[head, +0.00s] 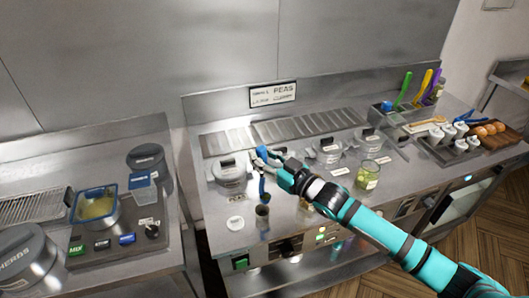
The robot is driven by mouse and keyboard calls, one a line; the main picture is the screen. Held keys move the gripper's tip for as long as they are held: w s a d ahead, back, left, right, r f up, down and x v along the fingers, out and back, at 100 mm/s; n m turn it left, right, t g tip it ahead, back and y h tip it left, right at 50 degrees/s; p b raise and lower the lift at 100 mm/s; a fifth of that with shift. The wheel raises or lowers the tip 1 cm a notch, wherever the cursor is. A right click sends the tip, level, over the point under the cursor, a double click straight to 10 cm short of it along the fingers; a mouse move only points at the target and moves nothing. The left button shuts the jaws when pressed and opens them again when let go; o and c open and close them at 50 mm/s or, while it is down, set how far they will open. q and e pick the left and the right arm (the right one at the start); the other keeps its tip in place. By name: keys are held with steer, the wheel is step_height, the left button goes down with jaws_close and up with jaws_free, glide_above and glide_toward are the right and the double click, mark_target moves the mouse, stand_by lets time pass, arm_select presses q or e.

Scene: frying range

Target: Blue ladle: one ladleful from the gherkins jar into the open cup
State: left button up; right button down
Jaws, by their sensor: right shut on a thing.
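My right gripper (272,164) reaches in from the lower right and is shut on the blue ladle (262,186). The ladle's blue handle points down from the fingers. Its lower end is at or just above a small dark metal cylinder (262,217); I cannot tell whether this is the open cup or the ladle's own bowl. A glass jar with green contents (368,176) stands to the right of the gripper, apart from it. It looks like the gherkins jar, but its label is too small to read. My left gripper is not in view.
Lidded metal pots stand at the left (230,172) and behind the arm (327,151). A white disc (235,223) lies near the front edge. Something pale (306,206) is partly hidden by my arm.

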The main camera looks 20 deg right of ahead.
steer(key=s+a+f+n+y+b, duration=0.1)
steer(key=s+a+f+n+b, duration=0.4)
steer(key=s+a+n+b, duration=0.4)
steer(key=s+a+f+n+y+b, duration=0.2)
steer(key=a+f+n+b, duration=0.2)
steer(key=f+n+b, duration=0.5)
steer(key=shift+a+f+b, duration=0.15)
steer(key=shift+f+b, duration=0.45)
steer(key=shift+f, duration=0.1)
stand_by(1.0)
